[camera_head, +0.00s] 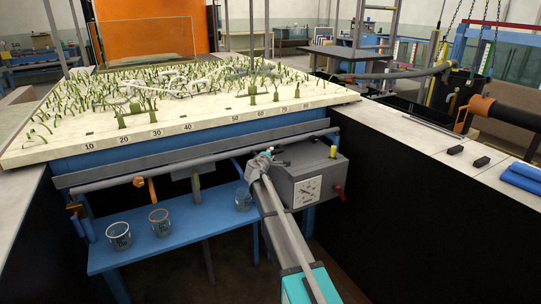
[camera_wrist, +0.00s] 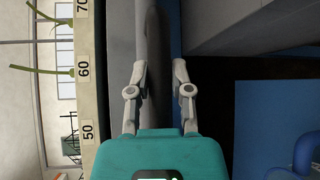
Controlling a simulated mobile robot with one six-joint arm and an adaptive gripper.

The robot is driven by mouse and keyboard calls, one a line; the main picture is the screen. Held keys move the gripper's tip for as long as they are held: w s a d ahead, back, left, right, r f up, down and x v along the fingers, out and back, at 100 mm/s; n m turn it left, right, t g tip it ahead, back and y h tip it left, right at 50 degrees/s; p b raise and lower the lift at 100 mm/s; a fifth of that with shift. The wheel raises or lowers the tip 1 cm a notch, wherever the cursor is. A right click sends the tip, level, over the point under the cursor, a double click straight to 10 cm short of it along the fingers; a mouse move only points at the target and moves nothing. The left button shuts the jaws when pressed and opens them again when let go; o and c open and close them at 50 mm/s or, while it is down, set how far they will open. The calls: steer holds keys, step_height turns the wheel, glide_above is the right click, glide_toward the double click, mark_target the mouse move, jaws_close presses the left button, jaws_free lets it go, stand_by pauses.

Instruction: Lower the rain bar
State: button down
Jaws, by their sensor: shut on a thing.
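A long grey bar (camera_head: 120,177) runs along the front of the blue-framed table, below the numbered edge; I take it to be the rain bar. It tilts up to the right in the head view. My gripper (camera_head: 262,160) is at its right part, left of a grey box with a dial (camera_head: 306,190). In the wrist view my gripper (camera_wrist: 158,85) has its two fingers on either side of the bar (camera_wrist: 157,50), which is shaded there. The fingers are shut on the bar. The exact contact is hard to see.
Below the bar, a blue shelf (camera_head: 180,245) holds glass beakers (camera_head: 118,236), one with an orange rim (camera_head: 160,222). The sand bed (camera_head: 50,145) with green stems lies above. The dial box has a red knob (camera_head: 339,191).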

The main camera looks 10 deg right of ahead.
steer(key=shift+s+f, duration=0.15)
steer(key=c, duration=1)
jaws_free()
steer(key=shift+d, duration=0.1)
steer(key=shift+o, duration=1.1)
steer(key=shift+f, duration=0.15)
steer(key=shift+o, duration=1.2)
